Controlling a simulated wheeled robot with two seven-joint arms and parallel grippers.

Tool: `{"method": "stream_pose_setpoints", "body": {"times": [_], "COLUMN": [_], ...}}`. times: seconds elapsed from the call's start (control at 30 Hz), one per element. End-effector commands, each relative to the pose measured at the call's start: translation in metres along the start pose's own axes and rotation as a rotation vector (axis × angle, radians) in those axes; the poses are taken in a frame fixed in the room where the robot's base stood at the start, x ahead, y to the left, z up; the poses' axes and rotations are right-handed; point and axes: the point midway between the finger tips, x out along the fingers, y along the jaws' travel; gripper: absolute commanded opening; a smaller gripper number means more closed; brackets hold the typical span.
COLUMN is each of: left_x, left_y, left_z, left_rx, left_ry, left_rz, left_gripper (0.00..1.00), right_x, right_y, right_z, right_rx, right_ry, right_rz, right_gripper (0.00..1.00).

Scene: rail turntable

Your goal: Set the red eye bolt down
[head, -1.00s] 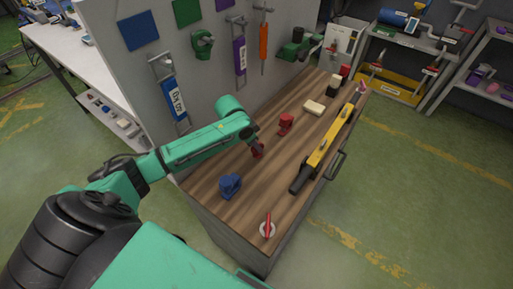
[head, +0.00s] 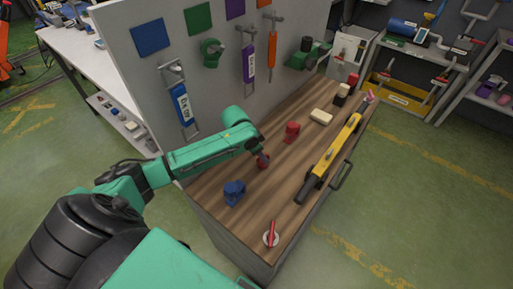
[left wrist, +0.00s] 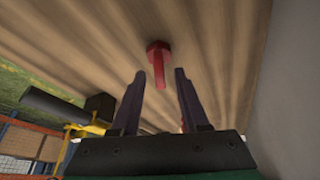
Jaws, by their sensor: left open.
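The red eye bolt (head: 263,163) is on the wooden bench top at the tip of my left gripper (head: 261,155) in the head view, partly hidden by the fingers. In the left wrist view the bolt (left wrist: 158,62) shows as a red head and shank against the wood grain. My left gripper (left wrist: 158,82) is open there, its dark fingers on either side of the shank's end with gaps between. The bolt's head lies beyond the fingertips. My right gripper is not in view.
On the bench (head: 222,222) stand a blue piece (head: 234,192), another red piece (head: 292,131) and a pale block (head: 321,117). A yellow and black level-like bar (head: 335,152) lies along the right edge. A panel with hung tools (head: 200,85) stands behind, left.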

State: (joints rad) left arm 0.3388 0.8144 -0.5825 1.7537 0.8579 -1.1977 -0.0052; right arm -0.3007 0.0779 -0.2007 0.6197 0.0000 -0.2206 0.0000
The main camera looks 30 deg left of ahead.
Motion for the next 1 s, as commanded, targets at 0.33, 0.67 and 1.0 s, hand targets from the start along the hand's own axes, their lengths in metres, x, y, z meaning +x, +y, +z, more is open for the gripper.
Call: {"method": "stream_pose_setpoints", "body": {"times": [0.33, 0.67, 1.0], "left_x": [-0.082, -0.108, -0.107], "left_y": [0.000, 0.001, 0.000], "left_z": [0.001, 0.000, 0.000], "left_rx": [0.002, 0.000, 0.000], "left_ry": [-0.001, -0.001, 0.000], "left_rz": [-0.003, 0.001, 0.000], "left_gripper": [0.45, 0.45, 0.45], "right_x": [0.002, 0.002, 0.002], "right_y": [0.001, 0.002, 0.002], "right_z": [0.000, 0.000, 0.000], "right_rx": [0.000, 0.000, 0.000], "right_ry": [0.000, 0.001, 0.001], "right_rz": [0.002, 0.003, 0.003], "right_gripper": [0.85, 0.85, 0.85]}}
